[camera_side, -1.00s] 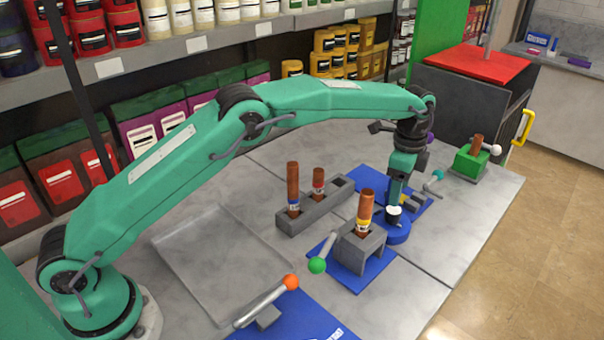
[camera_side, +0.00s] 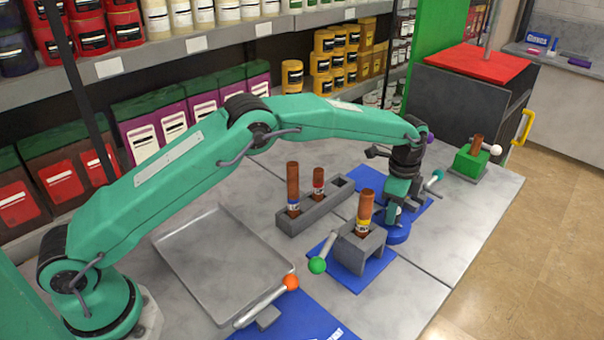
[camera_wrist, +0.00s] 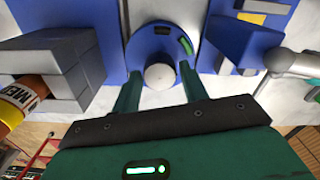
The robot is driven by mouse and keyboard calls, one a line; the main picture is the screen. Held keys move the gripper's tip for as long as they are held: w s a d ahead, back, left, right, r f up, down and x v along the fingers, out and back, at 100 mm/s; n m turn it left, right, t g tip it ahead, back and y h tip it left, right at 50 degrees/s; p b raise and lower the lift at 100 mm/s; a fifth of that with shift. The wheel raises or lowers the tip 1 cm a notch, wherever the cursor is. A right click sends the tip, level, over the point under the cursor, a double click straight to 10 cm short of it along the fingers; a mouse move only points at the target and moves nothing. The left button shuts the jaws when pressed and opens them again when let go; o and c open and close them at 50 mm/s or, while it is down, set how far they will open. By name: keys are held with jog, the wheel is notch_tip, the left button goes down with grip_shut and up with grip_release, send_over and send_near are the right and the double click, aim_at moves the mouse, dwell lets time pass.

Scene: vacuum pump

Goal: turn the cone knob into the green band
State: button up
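The cone knob (camera_wrist: 159,75) is pale and stands on a round blue dial (camera_wrist: 160,43) in the wrist view. A short green band (camera_wrist: 186,46) is on the dial's upper right, and a dark mark shows at its top. My gripper (camera_wrist: 160,68) is open, with one finger on each side of the knob and small gaps visible. In the side view my gripper (camera_side: 393,217) is low over the blue dial (camera_side: 398,235) and hides the knob. Which way the knob points is hard to tell.
A grey block (camera_side: 360,246) holding a brown bottle (camera_side: 365,208) stands close left of my gripper. A grey rack (camera_side: 312,207) with bottles is farther left. A teal-tipped lever (camera_side: 437,176) is behind. An empty tray (camera_side: 222,265) lies at front left.

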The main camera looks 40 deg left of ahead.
jog(key=c, duration=0.6)
jog(key=shift+n, duration=0.5)
jog(key=n, duration=0.4)
jog(key=shift+n, duration=0.3)
jog(key=n, duration=0.6)
jog(key=shift+w+r, duration=0.1)
jog(key=n, duration=0.7)
jog(key=shift+n, duration=0.3)
jog(key=n, duration=0.6)
jog(key=shift+a, duration=0.1)
